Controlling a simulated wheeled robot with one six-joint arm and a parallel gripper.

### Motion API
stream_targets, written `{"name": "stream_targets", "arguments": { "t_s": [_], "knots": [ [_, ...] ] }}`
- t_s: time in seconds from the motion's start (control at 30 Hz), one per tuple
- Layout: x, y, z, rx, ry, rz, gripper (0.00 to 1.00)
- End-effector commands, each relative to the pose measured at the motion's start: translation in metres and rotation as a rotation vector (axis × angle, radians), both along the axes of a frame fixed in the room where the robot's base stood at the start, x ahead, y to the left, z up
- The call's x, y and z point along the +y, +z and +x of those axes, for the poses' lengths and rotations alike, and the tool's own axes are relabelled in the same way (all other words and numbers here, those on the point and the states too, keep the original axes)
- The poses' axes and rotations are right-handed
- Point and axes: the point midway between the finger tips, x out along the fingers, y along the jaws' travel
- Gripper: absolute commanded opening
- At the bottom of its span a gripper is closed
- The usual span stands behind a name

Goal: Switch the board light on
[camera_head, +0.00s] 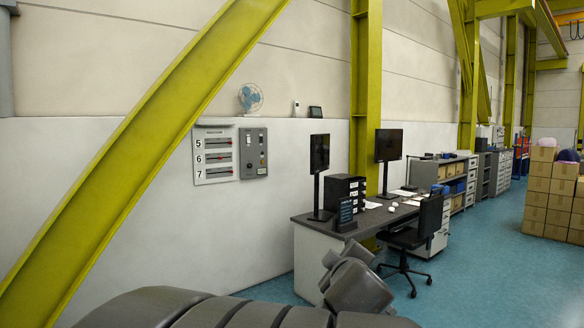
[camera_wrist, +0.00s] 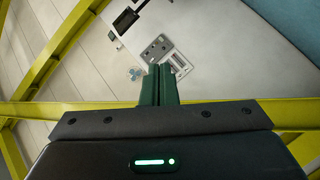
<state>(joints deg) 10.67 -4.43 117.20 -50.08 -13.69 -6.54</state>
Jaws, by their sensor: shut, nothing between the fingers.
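A grey control board (camera_head: 253,153) with small fittings hangs on the white wall. It is small, and I cannot tell which fitting is the light or its switch, or whether it is lit. A white panel (camera_head: 213,155) numbered 5, 6 and 7 with dark horizontal bars is mounted just to its left. In the wrist view the grey board (camera_wrist: 158,47) and the white panel (camera_wrist: 178,64) lie beyond my fingertips. My gripper (camera_wrist: 160,69) is shut and empty, with its green fingers together. It is apart from the board. The head view does not show my gripper.
A desk (camera_head: 372,215) with monitors and a black drawer box stands right of the board, with a black office chair (camera_head: 412,238) before it. A yellow slanted beam (camera_head: 140,150) crosses the left side. A blue fan (camera_head: 250,97) sits above the board. Stacked boxes (camera_head: 551,190) stand far right.

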Motion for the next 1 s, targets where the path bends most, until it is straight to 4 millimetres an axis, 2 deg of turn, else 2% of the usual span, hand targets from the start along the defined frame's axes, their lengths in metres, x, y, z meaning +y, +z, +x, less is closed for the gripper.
{"name": "stream_targets", "arguments": {
  "t_s": [0.03,0.1,0.2,0.3,0.4,0.53,0.7,1.0],
  "knots": [
    [0.010,0.038,0.011,-0.070,0.078,-0.059,0.00],
    [0.031,0.078,0.020,-0.162,0.209,-0.149,0.00],
    [0.064,0.123,0.024,-0.264,0.403,-0.272,0.00],
    [0.094,0.152,0.020,-0.331,0.593,-0.377,0.00],
    [0.116,0.166,0.010,-0.364,0.758,-0.455,0.00],
    [0.132,0.172,-0.002,-0.377,0.908,-0.519,0.00],
    [0.140,0.172,-0.009,-0.378,0.991,-0.547,0.00],
    [0.141,0.171,-0.010,-0.378,0.997,-0.549,0.00]
  ]
}}
